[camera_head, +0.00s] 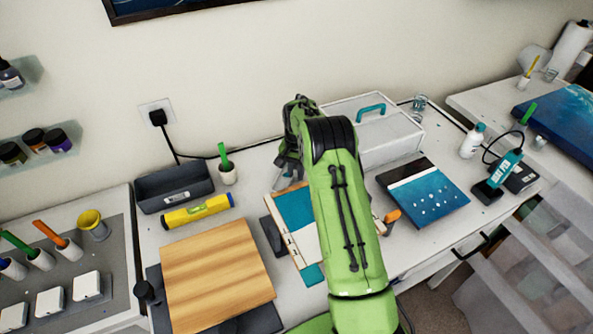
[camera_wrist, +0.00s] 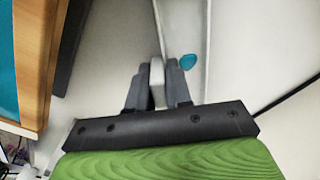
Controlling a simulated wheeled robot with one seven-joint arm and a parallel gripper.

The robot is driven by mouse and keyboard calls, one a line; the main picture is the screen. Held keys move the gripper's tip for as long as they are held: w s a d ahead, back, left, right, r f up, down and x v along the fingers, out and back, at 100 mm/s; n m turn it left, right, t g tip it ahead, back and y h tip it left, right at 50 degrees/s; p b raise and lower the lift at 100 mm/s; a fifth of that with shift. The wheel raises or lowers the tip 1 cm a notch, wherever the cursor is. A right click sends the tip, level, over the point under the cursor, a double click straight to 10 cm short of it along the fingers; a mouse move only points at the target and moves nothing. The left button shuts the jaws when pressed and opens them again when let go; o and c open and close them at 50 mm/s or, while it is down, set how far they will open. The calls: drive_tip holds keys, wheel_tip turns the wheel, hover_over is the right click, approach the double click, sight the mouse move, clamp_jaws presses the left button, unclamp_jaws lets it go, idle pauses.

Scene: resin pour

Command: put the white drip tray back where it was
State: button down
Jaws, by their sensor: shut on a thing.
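My gripper (camera_head: 288,172) is over the back middle of the white bench, left of the white case, in the head view. In the wrist view my gripper (camera_wrist: 157,80) is shut on a narrow white piece (camera_wrist: 157,84), which looks like an edge of the white drip tray. The rest of the tray cannot be made out. A teal spot (camera_wrist: 188,62) shows on or by a pale surface just beyond the fingers. My arm hides part of the bench below it.
A white case (camera_head: 385,140) with a teal handle stands right of my gripper. A green-handled cup (camera_head: 228,174) and a dark bin (camera_head: 172,187) are to the left. A teal-and-white panel (camera_head: 296,222) and a wooden board (camera_head: 217,275) lie in front.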

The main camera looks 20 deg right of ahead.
drive_tip(key=shift+r, duration=0.1)
drive_tip(key=shift+f, duration=0.2)
drive_tip(key=c, duration=1)
unclamp_jaws()
drive_tip(key=shift+c, duration=0.2)
wheel_tip(320, 180, up, 12)
drive_tip(key=shift+r+p, duration=0.1)
drive_tip(key=shift+p, duration=0.5)
drive_tip(key=s+a+r+n+t, duration=0.15)
drive_tip(key=s+a+r, duration=0.25)
drive_tip(key=s+r, duration=0.4)
drive_tip(key=s+a+r+n+t, duration=0.1)
drive_tip(key=s+a+r+n, duration=0.25)
drive_tip(key=s+r, duration=0.5)
drive_tip(key=s+a+f+n+t, duration=0.1)
drive_tip(key=s+a+n, duration=0.1)
drive_tip(key=s, duration=0.7)
drive_tip(key=s+a+f+n+t, duration=0.1)
drive_tip(key=s+a+n+t, duration=0.1)
drive_tip(key=s, duration=0.7)
drive_tip(key=shift+s+a+f, duration=0.35)
drive_tip(key=shift+a+f, duration=0.05)
drive_tip(key=shift+a, duration=0.2)
